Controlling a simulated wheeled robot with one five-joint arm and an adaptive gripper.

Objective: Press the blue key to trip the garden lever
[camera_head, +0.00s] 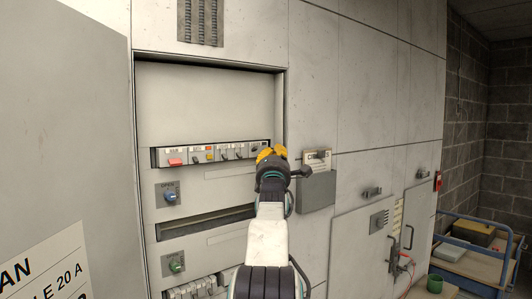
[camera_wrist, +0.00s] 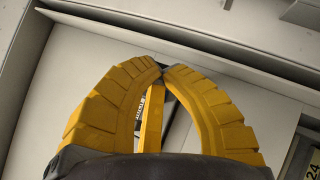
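My gripper (camera_head: 271,153) is raised in front of the right end of a row of switches (camera_head: 212,154) in the recessed panel. In the wrist view its two yellow fingers (camera_wrist: 163,70) meet at the tips, with nothing visible gripped there. Through the gap below the tips show a yellow strip (camera_wrist: 152,118) and small lettering. In the head view a blue rotary knob (camera_head: 170,197) sits below the row at the left. No clearly blue key shows in the row; my gripper may cover part of its right end. The labels are too small to read, so I cannot tell which is the garden lever.
A green knob (camera_head: 176,264) sits lower left on the panel. A grey box (camera_head: 317,191) sticks out from the wall right of my gripper. Cabinet doors with handles (camera_head: 408,237) stand farther right. A blue-railed cart (camera_head: 478,262) stands at the lower right.

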